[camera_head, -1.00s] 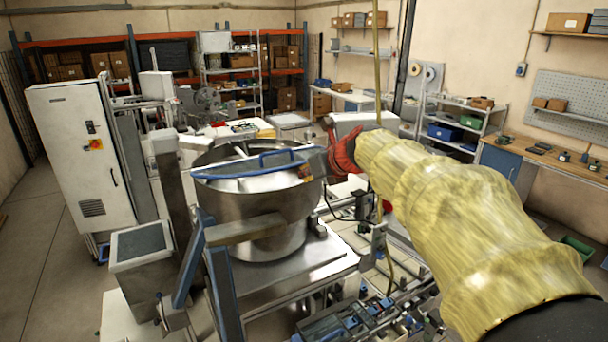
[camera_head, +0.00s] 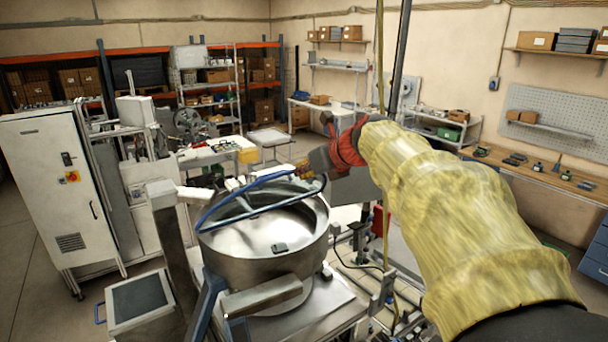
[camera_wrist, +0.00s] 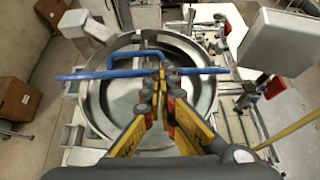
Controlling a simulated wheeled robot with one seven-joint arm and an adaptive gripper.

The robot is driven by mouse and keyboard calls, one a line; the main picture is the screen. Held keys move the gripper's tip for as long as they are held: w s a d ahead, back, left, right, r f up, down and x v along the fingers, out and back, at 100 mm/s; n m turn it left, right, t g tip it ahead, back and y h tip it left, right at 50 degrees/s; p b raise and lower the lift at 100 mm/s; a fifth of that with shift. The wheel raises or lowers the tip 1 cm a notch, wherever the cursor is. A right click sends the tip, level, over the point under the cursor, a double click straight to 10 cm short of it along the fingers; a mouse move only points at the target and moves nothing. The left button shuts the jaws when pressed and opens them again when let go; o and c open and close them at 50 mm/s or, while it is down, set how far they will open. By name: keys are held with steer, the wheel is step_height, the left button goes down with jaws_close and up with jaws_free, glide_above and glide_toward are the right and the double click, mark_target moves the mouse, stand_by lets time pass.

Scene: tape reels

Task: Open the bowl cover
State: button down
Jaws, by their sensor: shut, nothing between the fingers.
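The metal bowl (camera_head: 265,262) stands on its machine, and it also shows in the wrist view (camera_wrist: 95,105). Its cover has a blue edge (camera_head: 262,212), which crosses above the bowl as a nearly straight bar in the wrist view (camera_wrist: 85,75). A blue handle (camera_wrist: 128,55) stands out from that bar. The bowl's inside shows beneath the blue frame, and the cover looks tilted, though its exact angle is unclear. My gripper (camera_wrist: 162,78) is shut and empty, its fingertips at the blue bar beside the handle's end; contact cannot be told. In the head view my gripper (camera_head: 308,172) is at the bowl's far right.
A grey post (camera_head: 172,250) and a box with a dark panel (camera_head: 138,298) stand left of the bowl. A white cabinet (camera_head: 60,190) is farther left. Machine parts and a hanging yellow cable (camera_head: 380,200) are close on the right. Open floor lies at far left.

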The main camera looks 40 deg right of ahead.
steer(key=w+r+p, duration=0.1)
steer(key=w+r, duration=0.3)
steer(key=w, duration=0.5)
steer(key=shift+w+d+r, duration=0.25)
steer(key=shift+r, duration=0.05)
